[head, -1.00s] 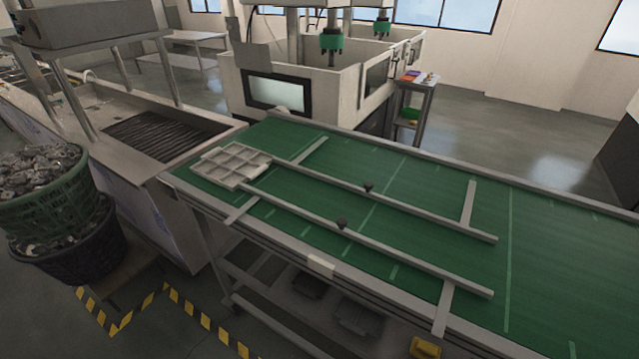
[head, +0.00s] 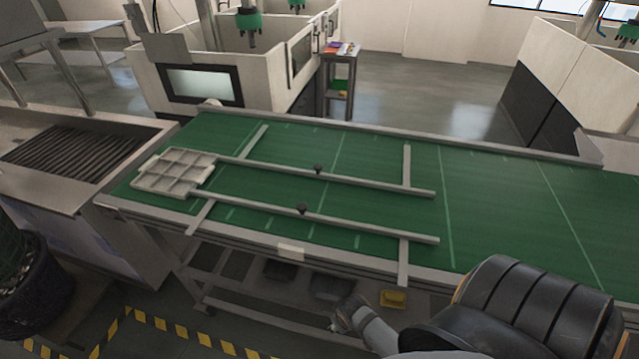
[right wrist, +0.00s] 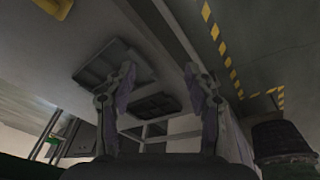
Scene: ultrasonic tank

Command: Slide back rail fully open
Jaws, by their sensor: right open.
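The back rail (head: 370,182) is a long grey bar with a dark knob (head: 318,169), lying along the far part of the green conveyor (head: 500,215). The front rail (head: 350,223) with its own dark knob (head: 302,209) lies nearer me. The two rails run about parallel, with a gap of green belt between them. Cross bars lie near their ends. My right arm shows at the lower right of the head view, below the table's front edge. My right gripper (right wrist: 158,85) is open and empty in the right wrist view, apart from the rails. My left gripper is out of view.
A pale compartment tray (head: 176,170) sits at the rails' left end. The conveyor's front frame lies between my right arm and the rails. A yellow bin (head: 393,299) and dark bins (head: 332,288) are below the table. The belt right of the rails is clear.

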